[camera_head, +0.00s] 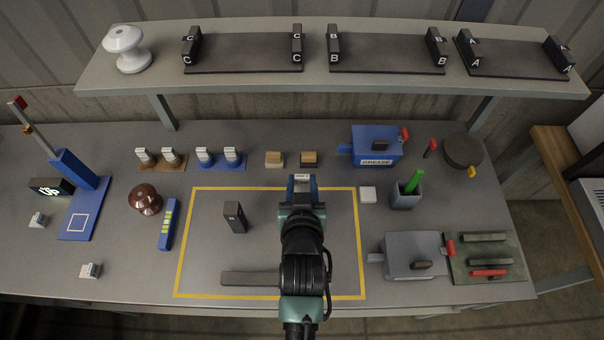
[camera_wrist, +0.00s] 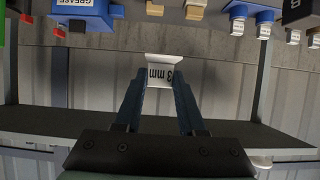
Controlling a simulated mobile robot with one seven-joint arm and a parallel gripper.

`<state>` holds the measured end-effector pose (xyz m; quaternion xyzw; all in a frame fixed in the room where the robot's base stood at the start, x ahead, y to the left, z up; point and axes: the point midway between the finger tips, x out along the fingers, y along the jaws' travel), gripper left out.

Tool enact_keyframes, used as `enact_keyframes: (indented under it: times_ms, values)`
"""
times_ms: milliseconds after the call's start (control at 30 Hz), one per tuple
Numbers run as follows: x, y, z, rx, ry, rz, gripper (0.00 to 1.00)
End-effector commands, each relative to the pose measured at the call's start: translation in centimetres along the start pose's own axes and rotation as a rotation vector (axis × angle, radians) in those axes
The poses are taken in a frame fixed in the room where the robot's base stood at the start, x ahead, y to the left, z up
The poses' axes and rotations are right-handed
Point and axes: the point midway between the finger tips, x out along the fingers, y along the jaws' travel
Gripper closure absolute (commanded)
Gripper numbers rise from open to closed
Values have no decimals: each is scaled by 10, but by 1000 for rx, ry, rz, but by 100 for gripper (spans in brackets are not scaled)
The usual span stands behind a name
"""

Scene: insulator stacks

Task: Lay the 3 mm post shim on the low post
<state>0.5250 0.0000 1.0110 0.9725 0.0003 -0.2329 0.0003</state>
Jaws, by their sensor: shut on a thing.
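My gripper (camera_head: 302,184) is shut on a white shim (camera_wrist: 162,72) marked "3 mm", gripped between the fingertips in the wrist view. The shim's label reads upside down there. In the head view it shows as a small pale patch (camera_head: 301,177) at the end of my arm, raised over the far edge of a yellow-outlined area (camera_head: 181,245). A dark upright post (camera_head: 235,217) stands inside this area, left of my gripper. A dark flat bar (camera_head: 250,279) lies near the area's front edge, its right end by my arm. I cannot tell which is the low post; my arm hides part of the area.
A brown insulator (camera_head: 145,199) and a blue level-like bar (camera_head: 167,224) stand left of the outline. Blue and tan stands (camera_head: 230,166) with pale-topped pieces lie behind. A blue grease box (camera_head: 375,146), grey cup (camera_head: 405,196) and grey box (camera_head: 413,257) stand right. A shelf (camera_head: 160,80) overhangs the back.

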Motion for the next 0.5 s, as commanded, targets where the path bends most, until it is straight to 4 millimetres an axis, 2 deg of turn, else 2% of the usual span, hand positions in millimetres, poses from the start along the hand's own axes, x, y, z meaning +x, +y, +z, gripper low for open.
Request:
enact_keyframes:
  times_ms: [500]
  values:
    - [17, 0, 32, 0, 0, 0, 100]
